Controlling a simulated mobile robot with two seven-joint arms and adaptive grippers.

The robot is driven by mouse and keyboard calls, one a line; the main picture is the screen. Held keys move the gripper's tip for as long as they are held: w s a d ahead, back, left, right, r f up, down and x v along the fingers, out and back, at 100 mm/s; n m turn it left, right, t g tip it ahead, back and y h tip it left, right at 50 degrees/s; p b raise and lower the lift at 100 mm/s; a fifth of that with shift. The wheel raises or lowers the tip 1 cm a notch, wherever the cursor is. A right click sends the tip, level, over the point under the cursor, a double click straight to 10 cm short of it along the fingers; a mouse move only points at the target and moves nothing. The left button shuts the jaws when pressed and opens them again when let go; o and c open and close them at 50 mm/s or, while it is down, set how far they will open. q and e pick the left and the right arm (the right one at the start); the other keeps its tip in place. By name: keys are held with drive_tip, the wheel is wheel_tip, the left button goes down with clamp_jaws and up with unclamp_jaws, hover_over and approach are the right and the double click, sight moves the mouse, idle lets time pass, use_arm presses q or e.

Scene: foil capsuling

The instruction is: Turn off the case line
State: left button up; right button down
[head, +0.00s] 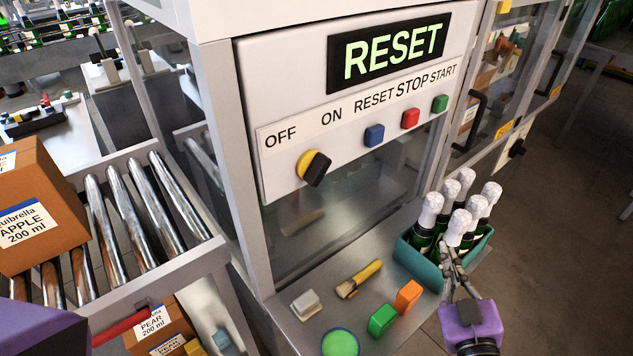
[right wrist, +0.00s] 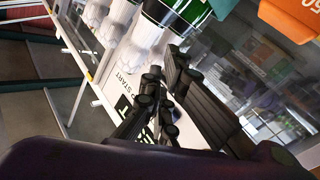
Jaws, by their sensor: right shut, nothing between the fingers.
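The control panel (head: 290,100) has a display (head: 390,52) reading RESET in green. Below it is a yellow rotary switch (head: 306,163) with a black handle (head: 318,170), under the labels OFF and ON. The handle's upper end leans right, toward the ON side. A blue button (head: 374,135), a red button (head: 410,118) and a green button (head: 440,104) sit right of it. My right gripper (head: 453,258) is shut and empty, in front of the bottle crate and apart from the switch; its fingers also show in the right wrist view (right wrist: 165,92). My left gripper's fingers are out of view.
A teal crate (head: 413,262) of foil-topped bottles (head: 430,212) stands at the ledge's right end. A brush (head: 360,278), a white block (head: 306,304), green and orange blocks (head: 408,296) and a green disc (head: 340,343) lie on the ledge. A roller conveyor (head: 130,205) carries a cardboard box (head: 40,190).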

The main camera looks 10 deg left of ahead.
drive_tip(key=s+a+r+n+y, duration=0.1)
drive_tip(key=a+r+n+y, duration=0.4)
drive_tip(key=r, duration=0.4)
drive_tip(key=s+a+r+n+y, duration=0.1)
drive_tip(key=a+r+n+y, duration=0.4)
drive_tip(key=r, duration=0.4)
use_arm(q)
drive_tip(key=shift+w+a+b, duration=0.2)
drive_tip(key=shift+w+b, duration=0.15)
drive_tip(key=shift+b, duration=0.1)
use_arm(e)
drive_tip(key=s+a+r+n+g+y, duration=0.1)
drive_tip(key=s+a+n+g+y, duration=0.4)
drive_tip(key=s+a+n+g, duration=0.2)
drive_tip(key=s+a+g, duration=0.1)
drive_tip(key=a+g, duration=0.1)
drive_tip(key=shift+s+g, duration=0.2)
drive_tip(key=shift+g, duration=0.2)
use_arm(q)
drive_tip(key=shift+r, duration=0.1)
use_arm(e)
drive_tip(key=shift+r, duration=0.1)
